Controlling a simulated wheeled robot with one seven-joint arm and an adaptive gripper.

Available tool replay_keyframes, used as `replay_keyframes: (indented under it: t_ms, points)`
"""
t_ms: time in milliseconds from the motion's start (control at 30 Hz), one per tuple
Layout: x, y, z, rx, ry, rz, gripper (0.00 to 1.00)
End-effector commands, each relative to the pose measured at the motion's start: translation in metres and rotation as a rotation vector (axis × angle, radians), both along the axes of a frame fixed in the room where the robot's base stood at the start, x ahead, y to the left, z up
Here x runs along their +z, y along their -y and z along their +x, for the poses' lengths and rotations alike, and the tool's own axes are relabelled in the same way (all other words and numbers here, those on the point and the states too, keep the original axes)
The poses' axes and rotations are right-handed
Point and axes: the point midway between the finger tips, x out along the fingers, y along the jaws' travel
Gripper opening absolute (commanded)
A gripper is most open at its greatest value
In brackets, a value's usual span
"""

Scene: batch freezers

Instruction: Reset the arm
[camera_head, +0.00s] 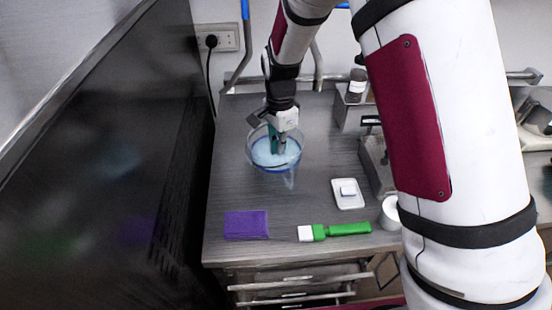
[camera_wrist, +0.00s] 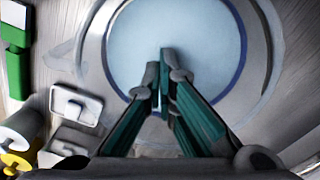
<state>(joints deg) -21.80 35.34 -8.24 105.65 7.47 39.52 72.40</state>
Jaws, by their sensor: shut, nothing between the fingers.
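My gripper (camera_head: 278,148) is at the clear bowl (camera_head: 254,160) on the grey counter, pointing down with its fingertips over or inside the bowl. The bowl holds pale blue contents and has a blue band low on its side. In the wrist view my gripper (camera_wrist: 167,62) has its two green-sided fingers closed together at the tips, with nothing between them. The round bowl (camera_wrist: 236,88) fills the background behind the fingers there. How deep the fingertips reach into the bowl I cannot tell.
A purple block (camera_head: 246,225), a green-handled brush (camera_head: 345,229) and a white dish (camera_head: 348,202) with a small block lie on the counter's front. A white round container (camera_head: 390,212) stands right. A dark panel (camera_head: 100,160) rises close on the left. Drawers (camera_head: 290,283) are below.

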Motion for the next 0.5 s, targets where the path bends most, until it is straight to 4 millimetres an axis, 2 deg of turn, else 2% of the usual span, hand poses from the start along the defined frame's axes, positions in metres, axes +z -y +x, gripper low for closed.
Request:
replay_keyframes:
  t_ms: [100,200,500]
  points:
    - [0.021,-0.001,0.001,0.002,0.003,0.001,0.00]
    - [0.033,-0.001,0.001,0.002,0.002,0.001,0.00]
    - [0.043,0.000,0.000,0.001,-0.001,0.000,0.00]
